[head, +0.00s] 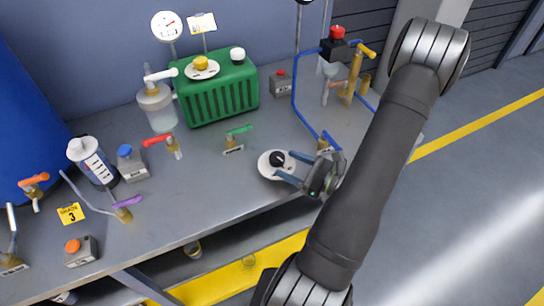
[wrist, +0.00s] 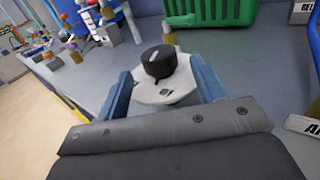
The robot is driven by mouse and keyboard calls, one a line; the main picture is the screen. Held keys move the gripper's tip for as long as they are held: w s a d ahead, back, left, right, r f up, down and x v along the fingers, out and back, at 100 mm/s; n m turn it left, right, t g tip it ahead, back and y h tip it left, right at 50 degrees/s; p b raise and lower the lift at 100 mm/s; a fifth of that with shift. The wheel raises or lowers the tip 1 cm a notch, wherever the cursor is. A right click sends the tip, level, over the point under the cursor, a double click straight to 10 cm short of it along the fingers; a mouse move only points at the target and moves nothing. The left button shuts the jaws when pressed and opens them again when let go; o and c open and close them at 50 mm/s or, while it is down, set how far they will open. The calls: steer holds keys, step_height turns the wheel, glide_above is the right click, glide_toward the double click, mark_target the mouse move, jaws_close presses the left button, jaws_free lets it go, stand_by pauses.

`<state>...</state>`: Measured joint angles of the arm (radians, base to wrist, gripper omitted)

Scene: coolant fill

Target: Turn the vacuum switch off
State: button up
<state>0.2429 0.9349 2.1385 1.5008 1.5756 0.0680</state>
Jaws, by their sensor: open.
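A black rotary knob (head: 277,159) with a pale mark on top sits on a white disc-shaped base (head: 264,164) near the bench's front edge. In the wrist view the knob (wrist: 158,62) stands between my two blue fingers, with its base (wrist: 167,92) below it. I cannot read a label that names it the vacuum switch. My gripper (head: 286,166) is open, its fingers apart on either side of the knob at the base's right side. In the wrist view my gripper (wrist: 161,80) shows a gap between each finger and the knob.
A green ribbed tank (head: 218,92) stands behind the knob. A green-handled valve (head: 233,142) and a red-handled valve (head: 172,146) are to its left. A brass fitting with blue pipes (head: 352,75) stands at the back right. Button boxes (head: 131,160) lie further left.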

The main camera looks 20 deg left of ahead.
mark_target(272, 157)
steer(key=shift+w+a, duration=0.2)
steer(key=shift+a, duration=0.85)
steer(key=shift+w+a, duration=0.15)
steer(key=shift+a, duration=0.95)
steer(key=shift+w+a, duration=0.2)
steer(key=shift+a, duration=0.85)
